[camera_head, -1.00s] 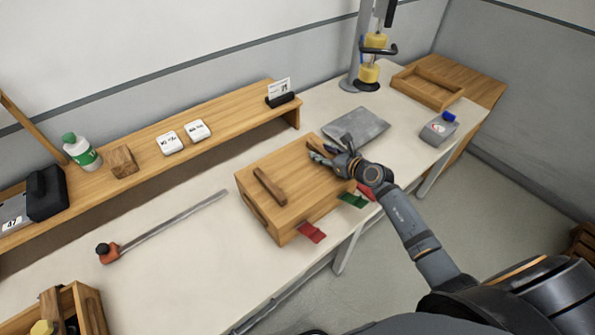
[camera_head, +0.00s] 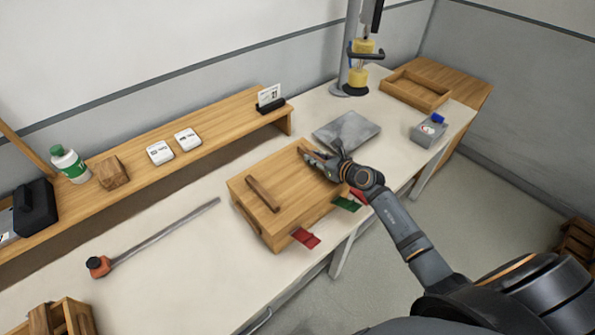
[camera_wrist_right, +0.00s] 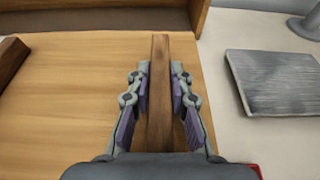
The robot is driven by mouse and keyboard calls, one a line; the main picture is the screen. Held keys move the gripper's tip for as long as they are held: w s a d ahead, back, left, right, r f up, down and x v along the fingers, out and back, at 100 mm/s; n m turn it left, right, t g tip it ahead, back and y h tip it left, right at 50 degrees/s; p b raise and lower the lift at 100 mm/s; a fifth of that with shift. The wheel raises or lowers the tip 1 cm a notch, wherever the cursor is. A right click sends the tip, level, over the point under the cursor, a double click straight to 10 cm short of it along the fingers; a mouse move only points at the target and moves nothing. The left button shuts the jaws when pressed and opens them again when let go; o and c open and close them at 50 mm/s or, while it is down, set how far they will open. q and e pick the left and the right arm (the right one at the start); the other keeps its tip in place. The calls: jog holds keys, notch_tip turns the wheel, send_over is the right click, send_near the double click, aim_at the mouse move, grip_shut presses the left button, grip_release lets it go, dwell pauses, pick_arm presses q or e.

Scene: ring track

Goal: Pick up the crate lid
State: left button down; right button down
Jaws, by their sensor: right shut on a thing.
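The crate lid (camera_head: 288,181) is a flat light-wood panel with two darker wooden bar handles. It lies on top of the wooden crate (camera_head: 283,236) on the table. The left handle (camera_head: 263,193) is free. My right gripper (camera_head: 309,156) is at the right handle, and in the right wrist view its fingers (camera_wrist_right: 160,92) stand on both sides of that handle (camera_wrist_right: 160,75), shut on it. The handle's far end shows beyond the fingertips. The lid appears level on the crate; I cannot see a gap. My left gripper is not in view.
A grey plate (camera_head: 346,131) lies just right of the crate. Red (camera_head: 305,238) and green (camera_head: 347,204) tabs stick out at the crate's front. A raised wooden shelf (camera_head: 215,140) runs behind. A long rod tool (camera_head: 160,235) lies on the left, with clear table around it.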

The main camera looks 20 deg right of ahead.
jog(key=shift+r, duration=0.1)
jog(key=shift+r, duration=0.3)
jog(key=r, duration=0.3)
jog(key=shift+s+a+r, duration=0.1)
jog(key=shift+s, duration=0.1)
jog(key=s+a+r, duration=0.6)
jog(key=s+r, duration=0.3)
jog(key=s, duration=0.2)
jog(key=shift+s+a+p, duration=0.35)
jog(key=shift+a+p, duration=0.05)
jog(key=shift+p, duration=0.05)
